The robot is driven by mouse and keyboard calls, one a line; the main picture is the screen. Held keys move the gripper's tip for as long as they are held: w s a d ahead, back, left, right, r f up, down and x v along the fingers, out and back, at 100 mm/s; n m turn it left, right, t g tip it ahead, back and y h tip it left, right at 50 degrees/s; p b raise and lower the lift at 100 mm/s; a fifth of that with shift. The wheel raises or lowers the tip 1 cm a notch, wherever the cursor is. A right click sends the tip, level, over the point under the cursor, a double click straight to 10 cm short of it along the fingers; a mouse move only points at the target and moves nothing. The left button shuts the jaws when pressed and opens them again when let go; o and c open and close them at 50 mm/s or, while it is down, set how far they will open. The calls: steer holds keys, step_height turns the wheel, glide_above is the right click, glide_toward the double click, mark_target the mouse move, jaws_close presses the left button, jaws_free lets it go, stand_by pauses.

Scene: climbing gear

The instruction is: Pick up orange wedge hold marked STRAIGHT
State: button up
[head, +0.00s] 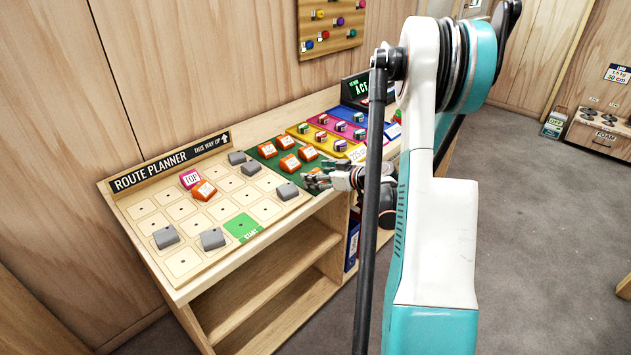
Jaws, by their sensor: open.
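Several orange wedge holds with small white labels sit on a green mat (257,156) in the middle of the bench: a left one (267,150), a back one (285,142), a right one (307,153) and a front one (290,163). The labels are too small to read, so I cannot tell which is marked STRAIGHT. My gripper (308,181) is open at the front edge of the green mat, just in front of the orange holds. Something orange shows by its fingers, partly hidden. I see nothing held between the fingers.
Left is the route planner board (150,220) with grey blocks (213,239), a pink TOP block (189,178), another orange wedge (203,190) and a green start square (243,227). A grey block (287,191) lies near my gripper. Coloured trays (330,147) with small holds stand behind right.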

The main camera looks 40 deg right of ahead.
steer(key=c, duration=1.2)
steer(key=shift+o, duration=0.2)
steer(key=shift+r, duration=0.1)
